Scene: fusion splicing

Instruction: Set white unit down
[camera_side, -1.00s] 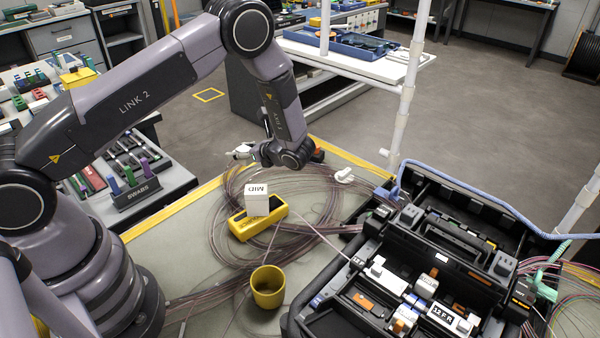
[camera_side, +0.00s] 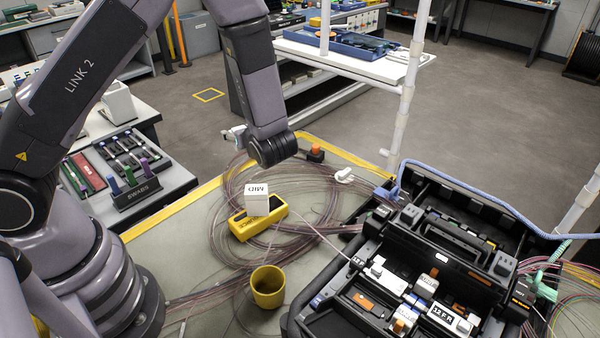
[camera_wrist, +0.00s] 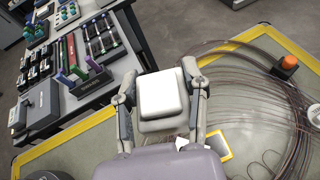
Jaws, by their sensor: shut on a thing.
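A white unit (camera_wrist: 163,95) with rounded edges sits between the two fingers of my gripper (camera_wrist: 160,72) in the wrist view. A finger lies along each side of it, and it is held above the work area. In the side view my wrist hides most of the gripper; only a small pale part (camera_side: 235,137) shows left of the wrist.
A yellow cup (camera_side: 267,288) stands on the mat. Loose fibre coils (camera_side: 310,185) spread around the yellow box. An open black case (camera_side: 440,260) fills the right. An orange-topped block (camera_side: 315,153) is near the far corner. The swab bench (camera_side: 130,180) is left.

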